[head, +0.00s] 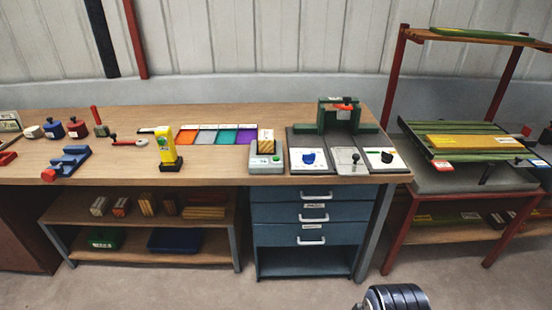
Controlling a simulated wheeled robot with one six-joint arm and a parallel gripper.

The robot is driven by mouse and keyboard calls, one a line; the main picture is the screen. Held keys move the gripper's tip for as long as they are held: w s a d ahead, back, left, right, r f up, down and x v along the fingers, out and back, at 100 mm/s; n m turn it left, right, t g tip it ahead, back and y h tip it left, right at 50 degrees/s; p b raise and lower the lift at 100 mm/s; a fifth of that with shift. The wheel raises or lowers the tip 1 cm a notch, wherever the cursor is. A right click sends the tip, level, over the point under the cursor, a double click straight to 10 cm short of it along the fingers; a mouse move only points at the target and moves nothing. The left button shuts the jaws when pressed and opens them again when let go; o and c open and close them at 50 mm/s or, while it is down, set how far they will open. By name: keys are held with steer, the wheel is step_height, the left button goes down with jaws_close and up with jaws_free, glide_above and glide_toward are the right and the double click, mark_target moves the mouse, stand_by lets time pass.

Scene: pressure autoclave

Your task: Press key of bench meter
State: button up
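No thing in the head view is readably marked as the bench meter. A yellow upright device (166,146) on a dark foot stands near the front of the workbench, left of centre; its face is too small to read. A low grey-white device (258,170) with a green button (277,160) on its front sits near the front edge, with a wood-coloured block (266,142) on top. I cannot tell which of the two is the meter. My gripper is not in view; only a dark ribbed part, likely of my arm, shows at the bottom right.
The wooden workbench (225,165) carries coloured trays (205,135), panels with a blue knob (308,157), a lever (355,157) and a black knob (387,157), and a green fixture (338,115). Blue drawers (314,215) stand below. A red-framed rack (409,215) stands right. The floor ahead is clear.

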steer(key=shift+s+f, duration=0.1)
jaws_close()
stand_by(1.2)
